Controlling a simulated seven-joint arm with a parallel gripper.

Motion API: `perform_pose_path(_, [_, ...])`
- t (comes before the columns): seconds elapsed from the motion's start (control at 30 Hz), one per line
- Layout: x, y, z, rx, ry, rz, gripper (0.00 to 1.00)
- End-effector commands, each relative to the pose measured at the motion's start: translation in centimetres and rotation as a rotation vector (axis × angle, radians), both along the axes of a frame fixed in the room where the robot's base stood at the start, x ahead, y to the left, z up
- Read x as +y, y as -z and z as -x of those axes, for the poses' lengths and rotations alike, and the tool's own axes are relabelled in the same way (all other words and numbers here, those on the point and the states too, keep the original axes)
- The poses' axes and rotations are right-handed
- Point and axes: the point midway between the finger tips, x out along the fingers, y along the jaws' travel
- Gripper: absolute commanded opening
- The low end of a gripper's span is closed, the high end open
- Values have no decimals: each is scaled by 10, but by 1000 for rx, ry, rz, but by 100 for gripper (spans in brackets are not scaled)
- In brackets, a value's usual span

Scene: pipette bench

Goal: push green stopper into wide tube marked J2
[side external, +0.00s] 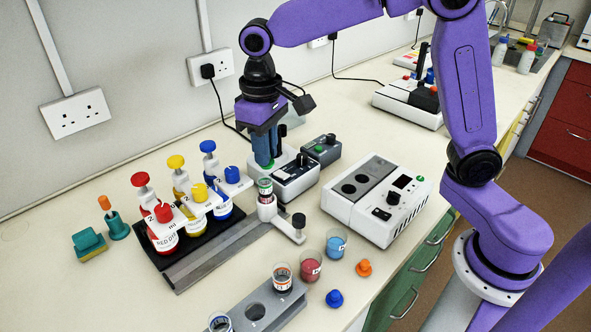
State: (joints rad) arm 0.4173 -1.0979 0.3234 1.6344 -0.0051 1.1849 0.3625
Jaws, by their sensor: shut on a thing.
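My gripper (268,160) points down near the middle of the side view. It is shut on the green stopper (265,165), of which only a little green shows at the fingertips. Just below stands a short clear tube (265,187) with a dark greenish rim and some red on it, in a white holder (267,208). The stopper appears above the tube's mouth, and a small gap seems to show between them. The tube's marking is too small to read, so I cannot confirm J2.
A grey rack (256,311) with labelled tubes stands in front. Red (310,267) and blue (336,244) cups, an orange stopper (364,267) and a blue stopper (334,298) are near the edge. Capped bottles (163,237) stand left; a white instrument (376,200) stands right.

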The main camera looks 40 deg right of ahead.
Motion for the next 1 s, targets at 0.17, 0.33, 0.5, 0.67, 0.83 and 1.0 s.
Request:
perform_pose_path(0.17, [-10, 2, -22, 1, 54, 0, 0])
perform_pose_path(0.33, [-12, 5, -26, 1, 61, 0, 0])
perform_pose_path(0.5, [-12, 13, -25, 1, 59, 1, 0])
perform_pose_path(0.67, [-12, 21, -25, 1, 60, 1, 0])
perform_pose_path(0.83, [-12, 30, -25, 0, 59, 1, 0])
perform_pose_path(1.0, [-12, 37, -24, 0, 60, 1, 0])
